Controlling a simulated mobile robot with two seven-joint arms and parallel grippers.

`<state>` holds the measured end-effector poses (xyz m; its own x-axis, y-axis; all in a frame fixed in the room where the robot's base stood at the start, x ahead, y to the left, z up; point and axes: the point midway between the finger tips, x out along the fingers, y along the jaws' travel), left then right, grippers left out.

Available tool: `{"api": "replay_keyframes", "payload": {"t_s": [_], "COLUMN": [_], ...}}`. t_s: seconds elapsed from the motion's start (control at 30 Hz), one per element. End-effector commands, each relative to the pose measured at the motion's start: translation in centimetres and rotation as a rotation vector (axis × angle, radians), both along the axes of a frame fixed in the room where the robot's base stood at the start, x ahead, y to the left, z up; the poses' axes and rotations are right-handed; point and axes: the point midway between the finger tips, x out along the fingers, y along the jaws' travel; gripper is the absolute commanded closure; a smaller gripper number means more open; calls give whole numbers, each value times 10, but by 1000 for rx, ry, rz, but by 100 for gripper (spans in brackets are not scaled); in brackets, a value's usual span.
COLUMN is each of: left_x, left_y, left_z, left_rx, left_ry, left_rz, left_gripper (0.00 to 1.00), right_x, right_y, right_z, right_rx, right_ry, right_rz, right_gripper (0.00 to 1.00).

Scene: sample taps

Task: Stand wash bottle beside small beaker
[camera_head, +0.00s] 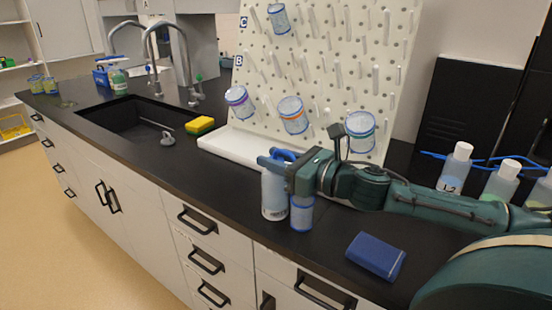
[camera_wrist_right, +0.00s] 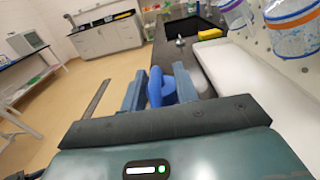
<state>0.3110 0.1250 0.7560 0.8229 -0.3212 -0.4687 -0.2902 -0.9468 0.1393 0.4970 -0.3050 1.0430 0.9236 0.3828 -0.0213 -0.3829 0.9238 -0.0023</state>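The wash bottle (camera_head: 274,196) is a pale translucent bottle with a blue top, and it looks upright at the counter's front part. The small beaker (camera_head: 302,214), clear with blue bands, stands close at its right; I cannot tell whether they touch. My right gripper (camera_head: 272,162) reaches in from the right at the height of the bottle's top. In the right wrist view, the fingers (camera_wrist_right: 160,92) lie close on both sides of the blue top (camera_wrist_right: 157,86) and appear shut on it. The bottle's base seems at the counter surface. My left gripper is not in view.
A white pegboard (camera_head: 320,60) with hanging beakers stands behind, over a white drip tray (camera_head: 232,147). A blue box (camera_head: 375,256) lies at the front right. A sponge (camera_head: 200,125) lies by the sink (camera_head: 135,117). Bottles (camera_head: 456,167) stand at the right. Counter left of the bottle is clear.

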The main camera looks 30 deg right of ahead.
Motion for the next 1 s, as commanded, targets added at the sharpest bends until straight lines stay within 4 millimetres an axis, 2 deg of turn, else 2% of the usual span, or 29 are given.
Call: {"api": "replay_keyframes", "payload": {"t_s": [0.37,0.7,1.0], "left_x": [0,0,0], "left_y": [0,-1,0], "left_z": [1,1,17], "left_rx": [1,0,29], "left_ry": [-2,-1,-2], "left_rz": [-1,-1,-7], "left_gripper": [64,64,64], "right_x": [-7,-29,-60], "right_y": [-3,-12,-25], "right_z": [0,0,4], "right_rx": [3,-1,2], "right_ry": [3,5,6], "right_rz": [-1,1,-3], "right_gripper": [70,70,70]}}
